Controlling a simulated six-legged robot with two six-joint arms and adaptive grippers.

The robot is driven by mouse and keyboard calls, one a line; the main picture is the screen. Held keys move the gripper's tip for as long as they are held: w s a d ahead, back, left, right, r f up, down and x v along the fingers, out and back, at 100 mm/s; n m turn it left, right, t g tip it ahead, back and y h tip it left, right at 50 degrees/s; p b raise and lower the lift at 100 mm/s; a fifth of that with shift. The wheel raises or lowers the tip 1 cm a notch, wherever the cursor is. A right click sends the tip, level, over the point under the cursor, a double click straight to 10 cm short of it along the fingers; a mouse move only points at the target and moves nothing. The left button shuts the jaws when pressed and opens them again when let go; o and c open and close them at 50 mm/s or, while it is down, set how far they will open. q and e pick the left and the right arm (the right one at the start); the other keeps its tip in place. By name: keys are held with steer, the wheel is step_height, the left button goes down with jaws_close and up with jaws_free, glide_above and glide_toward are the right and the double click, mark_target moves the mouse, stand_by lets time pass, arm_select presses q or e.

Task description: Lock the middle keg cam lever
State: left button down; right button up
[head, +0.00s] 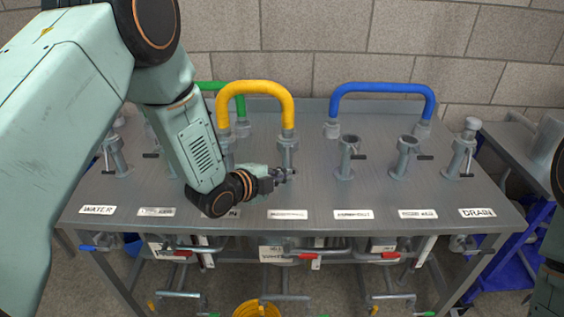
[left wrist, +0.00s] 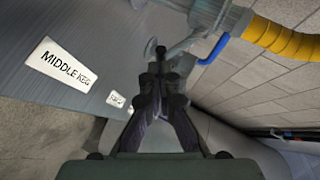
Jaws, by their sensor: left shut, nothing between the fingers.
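The middle port (head: 288,150) carries one end of the yellow hose (head: 256,88); its plate (head: 287,214) is below it and reads MIDDLE KEG in the left wrist view (left wrist: 62,65). My left gripper (head: 286,175) is shut and empty, low beside this port's front. In the left wrist view, its fingertips (left wrist: 162,72) are together near a grey piece (left wrist: 190,43) that juts from the fitting below the yellow hose (left wrist: 285,38). This may be the cam lever. I cannot tell whether the fingers touch it. My right gripper is out of view.
A blue hose (head: 382,88) bridges two ports at the back right, and a green hose (head: 240,105) stands behind the yellow one. Open ports (head: 346,160) with dark levers stand to the right. Red-handled valves (head: 310,256) hang below the front edge.

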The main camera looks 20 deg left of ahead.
arm_select(q)
steer(key=f+m+t+b, duration=0.1)
steer(key=f+b, duration=0.1)
steer(key=b, duration=0.1)
steer(key=w+f+m+t+b, duration=0.1)
steer(key=f+t+b, duration=0.1)
steer(key=b, duration=0.1)
steer(key=shift+a+b, duration=0.1)
steer(key=shift+b, duration=0.2)
steer(key=shift+w+f+t+h+b, duration=0.15)
steer(key=shift+f+t+h+b, duration=0.15)
steer(key=shift+t+h+b, duration=0.25)
steer(key=shift+w+a+m+y+b, duration=0.1)
steer(key=shift+m+y+b, duration=0.15)
steer(key=shift+m+b, duration=0.1)
steer(key=shift+w+f+b, duration=0.3)
steer(key=shift+f+b, duration=0.05)
steer(key=shift+b, duration=0.15)
steer(key=shift+a, duration=0.1)
steer(key=shift+f, duration=0.1)
